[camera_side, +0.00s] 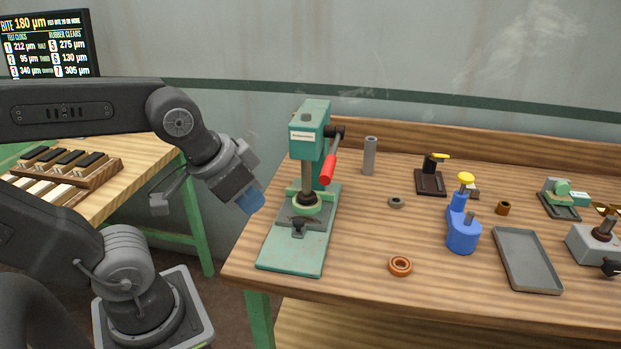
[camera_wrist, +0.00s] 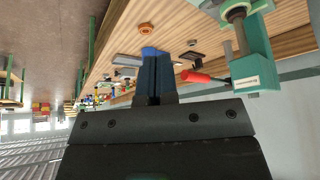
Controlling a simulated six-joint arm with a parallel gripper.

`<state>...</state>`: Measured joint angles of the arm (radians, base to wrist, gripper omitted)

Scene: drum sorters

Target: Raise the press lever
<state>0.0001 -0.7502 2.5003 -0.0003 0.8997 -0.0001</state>
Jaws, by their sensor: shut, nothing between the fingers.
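The green press (camera_side: 310,140) stands at the left end of the wooden table. Its lever has a red handle (camera_side: 327,168) that hangs down and slightly left from the pivot on the press's right side. In the wrist view the red handle (camera_wrist: 203,77) sticks out from the green press (camera_wrist: 252,70), upside down in the picture. My gripper (camera_side: 250,200) is left of the press, in the air beside the table's left edge, apart from the lever. Its blue fingertips (camera_wrist: 150,55) are together with nothing between them.
An orange ring (camera_side: 400,266), a grey cylinder (camera_side: 369,155), a blue tool (camera_side: 462,225) and a grey tray (camera_side: 526,260) are on the table (camera_side: 360,230) right of the press. A second table with a wooden rack (camera_side: 70,170) is at left.

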